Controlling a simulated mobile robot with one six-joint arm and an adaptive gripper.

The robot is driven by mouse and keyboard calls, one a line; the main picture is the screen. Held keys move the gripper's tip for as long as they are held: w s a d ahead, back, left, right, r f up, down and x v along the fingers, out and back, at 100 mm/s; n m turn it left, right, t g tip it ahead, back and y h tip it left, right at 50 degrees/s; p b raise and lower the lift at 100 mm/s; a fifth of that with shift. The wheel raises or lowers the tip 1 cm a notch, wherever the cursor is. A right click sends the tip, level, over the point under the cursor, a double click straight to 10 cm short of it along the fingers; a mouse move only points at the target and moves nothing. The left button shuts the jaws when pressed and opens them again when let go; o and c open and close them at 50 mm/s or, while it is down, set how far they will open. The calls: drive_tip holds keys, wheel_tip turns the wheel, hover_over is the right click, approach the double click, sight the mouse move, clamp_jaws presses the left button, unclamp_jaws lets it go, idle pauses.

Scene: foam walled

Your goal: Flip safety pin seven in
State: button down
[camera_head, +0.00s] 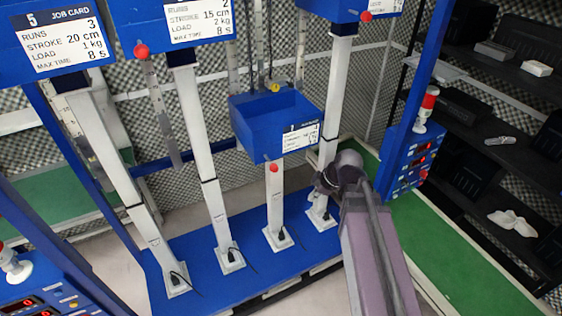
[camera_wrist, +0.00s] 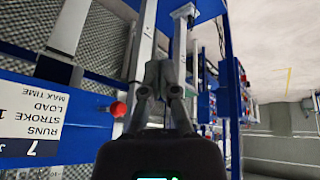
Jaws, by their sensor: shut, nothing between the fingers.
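The station marked 7 is a low blue box (camera_head: 262,120) with a white job card (camera_head: 300,138) on its front.
Other blue boxes with red knobs (camera_head: 141,51) hang on white posts at left and above. The posts stand on a blue base plate (camera_head: 195,265). A blue control box with a red-topped lamp (camera_head: 428,98) is at right, near dark shelves (camera_head: 480,110).

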wheel_tip(320, 180, up, 10)
drive_tip(key=w+a+n+t+y+p, duration=0.1)
drive_tip(key=w+a+n+y+p, duration=0.1)
drive_tip(key=n+p, duration=0.4)
drive_tip(key=shift+w+a+r+p, duration=0.25)
drive_tip(key=shift+a+p, duration=0.1)
drive_tip(key=shift+p, duration=0.4)
drive_tip(key=shift+f, duration=0.15)
drive_tip(key=w+a+f+b, duration=0.6)
drive_tip(key=a+f+b, duration=0.1)
drive_tip(key=b, duration=0.1)
drive_tip(key=shift+a+f, duration=0.15)
drive_tip(key=shift+f, duration=0.25)
